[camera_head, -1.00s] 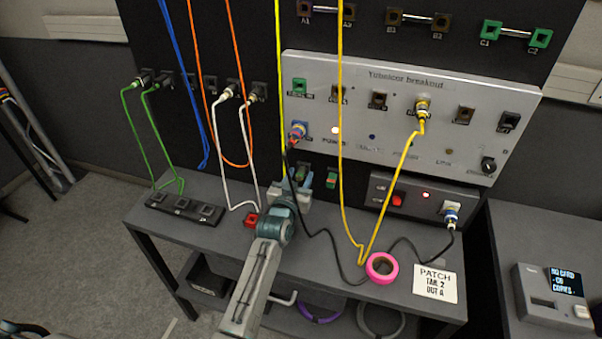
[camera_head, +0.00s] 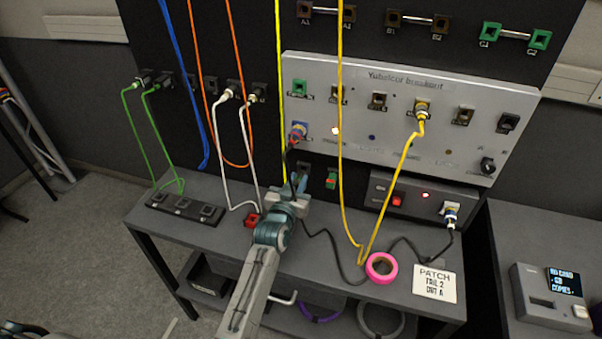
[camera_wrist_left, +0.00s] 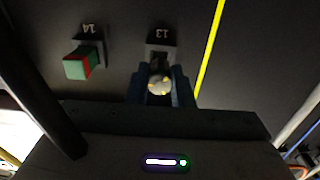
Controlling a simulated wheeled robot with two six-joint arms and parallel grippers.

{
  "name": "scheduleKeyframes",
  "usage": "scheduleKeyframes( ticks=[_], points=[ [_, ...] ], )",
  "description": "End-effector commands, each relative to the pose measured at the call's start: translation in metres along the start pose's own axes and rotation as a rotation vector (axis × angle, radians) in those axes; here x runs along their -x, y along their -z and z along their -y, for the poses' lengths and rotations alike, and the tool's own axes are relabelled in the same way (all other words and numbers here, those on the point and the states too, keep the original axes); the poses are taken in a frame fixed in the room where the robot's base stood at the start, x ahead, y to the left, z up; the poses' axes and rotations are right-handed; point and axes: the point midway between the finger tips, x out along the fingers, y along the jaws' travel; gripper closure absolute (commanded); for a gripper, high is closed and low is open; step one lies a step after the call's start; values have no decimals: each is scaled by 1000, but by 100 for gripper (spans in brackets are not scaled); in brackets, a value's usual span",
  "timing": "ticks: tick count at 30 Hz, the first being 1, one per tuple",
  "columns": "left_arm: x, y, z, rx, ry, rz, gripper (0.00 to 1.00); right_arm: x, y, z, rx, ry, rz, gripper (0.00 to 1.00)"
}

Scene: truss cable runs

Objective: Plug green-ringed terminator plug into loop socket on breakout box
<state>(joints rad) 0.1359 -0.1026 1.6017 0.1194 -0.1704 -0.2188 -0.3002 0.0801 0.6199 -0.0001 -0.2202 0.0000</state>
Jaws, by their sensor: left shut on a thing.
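My left gripper (camera_head: 297,187) is below the silver breakout box (camera_head: 400,80), in front of the lower black panel. In the left wrist view, its two blue fingers are shut on a small plug (camera_wrist_left: 159,85) with a pale round end. Any green ring on it is hidden. The plug is in front of socket 13 (camera_wrist_left: 160,54), whose dark opening shows behind it. The box's upper row has a green socket (camera_head: 299,87), several brown ones, and a black one (camera_head: 508,123). Labels are too small to tell which is the loop socket.
A red-and-green plug (camera_wrist_left: 82,64) sits in socket 14 beside the gripper. Pink tape (camera_head: 381,268) and a patch card (camera_head: 435,283) lie on the bench.

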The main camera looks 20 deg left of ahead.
Motion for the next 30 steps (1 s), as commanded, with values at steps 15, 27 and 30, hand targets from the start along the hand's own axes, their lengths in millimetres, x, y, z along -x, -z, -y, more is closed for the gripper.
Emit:
scheduleKeyframes(
  ticks=[15, 27, 30],
  points=[
    [26, 0, 0, -1, 0, 0, 100, 4, 0, -1, 0, 0, 0, 54],
    [29, 0, 0, -1, 0, 0, 100, 4, 1, -1, 0, 0, 0, 54],
    [35, 0, 0, 1, 1, 1, 100, 4, 1, -1, 0, 0, 0, 54]
  ],
)
